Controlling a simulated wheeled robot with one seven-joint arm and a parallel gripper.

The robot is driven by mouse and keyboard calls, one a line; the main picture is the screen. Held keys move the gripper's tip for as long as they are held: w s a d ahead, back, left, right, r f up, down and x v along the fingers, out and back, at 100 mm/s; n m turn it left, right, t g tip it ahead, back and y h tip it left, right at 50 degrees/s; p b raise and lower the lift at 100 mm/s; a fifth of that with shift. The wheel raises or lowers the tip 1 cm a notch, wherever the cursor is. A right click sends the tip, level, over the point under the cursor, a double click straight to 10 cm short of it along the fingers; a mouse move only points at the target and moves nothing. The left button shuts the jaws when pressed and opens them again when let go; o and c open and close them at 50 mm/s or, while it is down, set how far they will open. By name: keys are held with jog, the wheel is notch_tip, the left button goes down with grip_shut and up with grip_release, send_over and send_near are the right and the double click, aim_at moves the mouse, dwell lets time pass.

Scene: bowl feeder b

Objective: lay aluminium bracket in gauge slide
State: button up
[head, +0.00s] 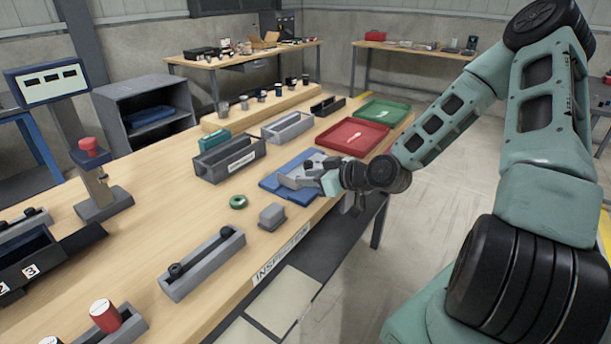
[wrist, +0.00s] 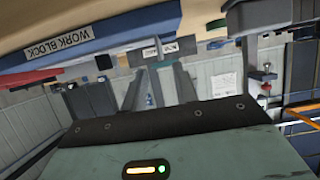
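My gripper (head: 297,181) is low over the blue work-block tray (head: 272,183) at the table's front edge, pointing left.
A grey block (head: 272,216) and a green ring (head: 238,202) lie between the gripper and the slotted fixture. Grey bins (head: 228,158) stand behind. Red (head: 352,138) and green (head: 378,112) trays are at the right. A post with a red knob (head: 92,150) stands far left.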

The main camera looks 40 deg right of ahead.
aim_at(292, 179)
jog(key=shift+p+x, duration=0.55)
jog(key=shift+x, duration=2.6)
jog(key=shift+s, duration=0.1)
grip_shut()
